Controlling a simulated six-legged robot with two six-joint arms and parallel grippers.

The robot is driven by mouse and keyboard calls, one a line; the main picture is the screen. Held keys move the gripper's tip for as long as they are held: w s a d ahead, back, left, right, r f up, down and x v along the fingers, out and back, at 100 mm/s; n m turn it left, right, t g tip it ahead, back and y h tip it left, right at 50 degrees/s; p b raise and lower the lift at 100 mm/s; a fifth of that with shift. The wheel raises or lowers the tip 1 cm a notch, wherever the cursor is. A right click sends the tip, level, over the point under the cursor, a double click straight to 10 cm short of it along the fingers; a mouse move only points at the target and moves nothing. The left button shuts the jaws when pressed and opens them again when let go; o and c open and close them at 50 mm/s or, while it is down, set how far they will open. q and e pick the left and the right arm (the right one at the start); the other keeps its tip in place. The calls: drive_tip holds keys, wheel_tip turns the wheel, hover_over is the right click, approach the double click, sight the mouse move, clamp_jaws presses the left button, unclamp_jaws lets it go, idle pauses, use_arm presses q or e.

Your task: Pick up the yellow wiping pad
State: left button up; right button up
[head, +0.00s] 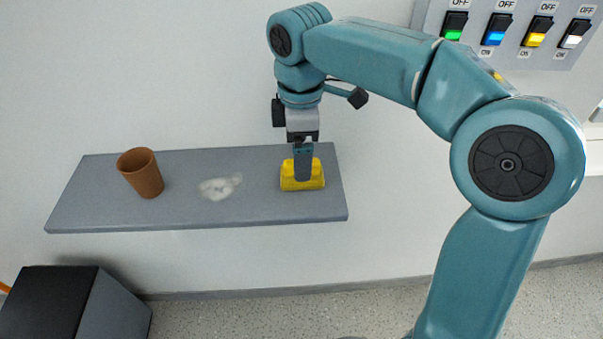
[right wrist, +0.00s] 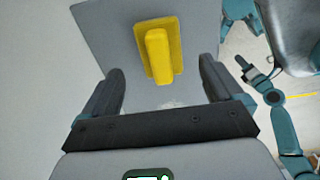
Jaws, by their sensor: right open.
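The yellow wiping pad (head: 302,183) lies near the right end of the grey wall shelf (head: 120,214). It is a flat yellow base with a raised grip bar, clear in the right wrist view (right wrist: 157,50). My right gripper (head: 303,172) points down over the pad, its fingers overlapping the bar in the head view. In the right wrist view its fingers stand apart on either side of the pad's lower end, with visible gaps and nothing held. Whether the fingertips reach down beside the bar is unclear.
A brown cup (head: 140,172) stands tilted-looking at the shelf's left. A whitish smudge (head: 220,187) lies between cup and pad. A dark box (head: 62,303) sits on the floor at lower left. A switch panel (head: 515,60) is on the wall at upper right.

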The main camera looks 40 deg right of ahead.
drive_tip(key=f, duration=0.4)
drive_tip(key=shift+s+f+b, duration=0.2)
drive_tip(key=shift+f+b, duration=0.2)
drive_tip(key=shift+w+d+f, duration=0.1)
drive_tip(key=shift+w, duration=0.05)
drive_tip(key=c, duration=1.1)
drive_tip(key=shift+c, duration=0.2)
drive_tip(key=shift+r, duration=0.2)
wheel_tip(320, 180, up, 20)
drive_tip(key=p, duration=0.5)
drive_tip(key=shift+f+p, duration=0.15)
drive_tip(key=shift+p, duration=0.25)
